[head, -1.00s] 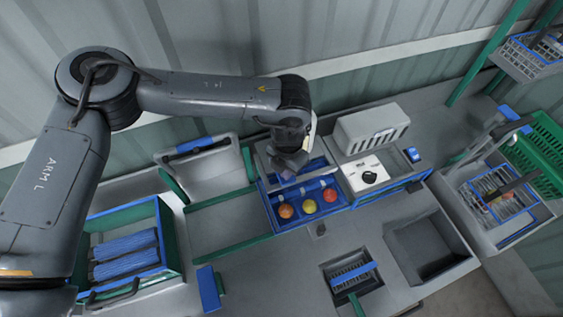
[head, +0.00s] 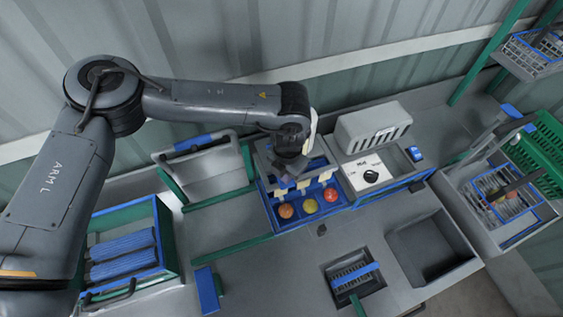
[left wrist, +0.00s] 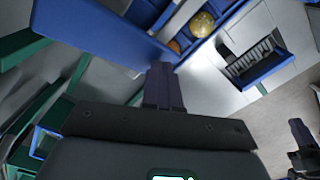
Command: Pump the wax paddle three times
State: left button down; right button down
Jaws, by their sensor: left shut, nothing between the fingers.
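My left gripper (head: 288,183) points down over the back of a blue tray (head: 283,228). Its fingers are shut with nothing between them; they also show in the left wrist view (left wrist: 163,88), in front of a blue panel (left wrist: 100,32). In the tray, an orange fruit (head: 286,211), a yellow one (head: 310,206) and a red one (head: 331,195) sit in a row, with pale yellow tabs (head: 325,178) behind them. I cannot make out the wax paddle for certain; the gripper covers part of the tray's back. A dark, finger-like part at the left wrist view's right edge may be my right gripper (left wrist: 300,133).
A white panel with a black knob (head: 371,175) stands right of the tray, below a vented box (head: 372,128). A brush basin (head: 352,273) and an empty grey bin (head: 430,250) lie in front.

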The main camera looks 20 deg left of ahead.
pick_arm(q)
jog(key=shift+r, duration=0.15)
jog(key=shift+r+p, duration=1.4)
jog(key=shift+r, duration=0.15)
jog(key=shift+f, duration=0.15)
jog(key=shift+f+b, duration=1.05)
jog(key=shift+f, duration=0.6)
jog(key=shift+r, duration=0.15)
